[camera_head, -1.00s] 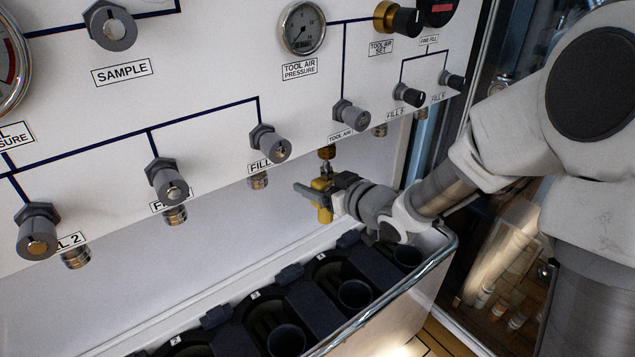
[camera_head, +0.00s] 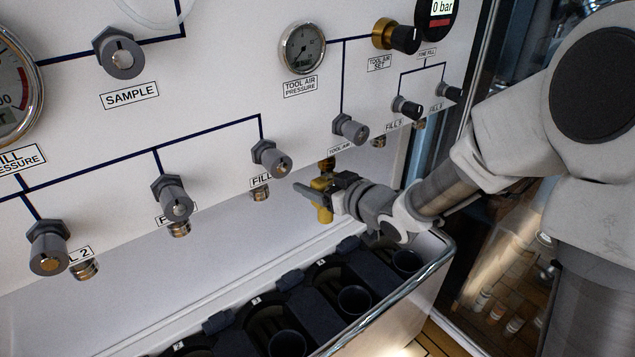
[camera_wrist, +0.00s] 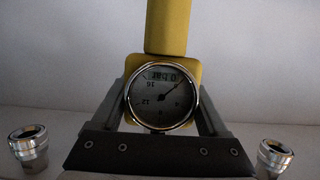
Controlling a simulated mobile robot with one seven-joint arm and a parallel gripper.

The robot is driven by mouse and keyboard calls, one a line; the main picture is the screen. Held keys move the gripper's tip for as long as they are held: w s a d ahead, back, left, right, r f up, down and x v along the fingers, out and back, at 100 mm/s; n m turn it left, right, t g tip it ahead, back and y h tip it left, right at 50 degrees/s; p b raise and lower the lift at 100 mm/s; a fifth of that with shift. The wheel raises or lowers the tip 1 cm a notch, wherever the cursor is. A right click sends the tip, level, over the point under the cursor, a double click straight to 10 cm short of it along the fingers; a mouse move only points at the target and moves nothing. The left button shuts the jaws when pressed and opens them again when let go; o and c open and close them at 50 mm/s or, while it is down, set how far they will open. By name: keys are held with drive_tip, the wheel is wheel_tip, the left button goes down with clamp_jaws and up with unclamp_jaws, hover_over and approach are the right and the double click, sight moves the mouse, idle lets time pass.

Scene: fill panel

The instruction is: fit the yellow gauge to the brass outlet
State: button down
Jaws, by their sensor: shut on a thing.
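The yellow gauge (camera_head: 325,213) is held in my gripper (camera_head: 322,190) below the tool air part of the panel. In the wrist view its round dial (camera_wrist: 162,106) faces the camera between the two fingers of my gripper (camera_wrist: 162,118), and its yellow body (camera_wrist: 168,25) runs up out of frame. The brass outlet (camera_head: 327,164) hangs under the panel edge, just above the gauge. My fingers partly cover the gauge's top in the head view. I cannot tell whether gauge and outlet touch.
Other outlets hang along the panel's lower edge, such as one under a fill valve (camera_head: 261,194). Two metal outlets (camera_wrist: 28,146) (camera_wrist: 275,156) flank the gripper in the wrist view. A rack of dark holders with a metal rail (camera_head: 388,308) stands below my gripper.

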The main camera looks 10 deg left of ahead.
drive_tip(key=shift+r, duration=0.2)
unclamp_jaws()
drive_tip(key=shift+f, duration=0.1)
drive_tip(key=shift+d, duration=0.1)
drive_tip(key=b+v, duration=0.2)
drive_tip(key=v, duration=1.5)
drive_tip(key=shift+b, duration=0.4)
drive_tip(key=shift+s+d, duration=0.1)
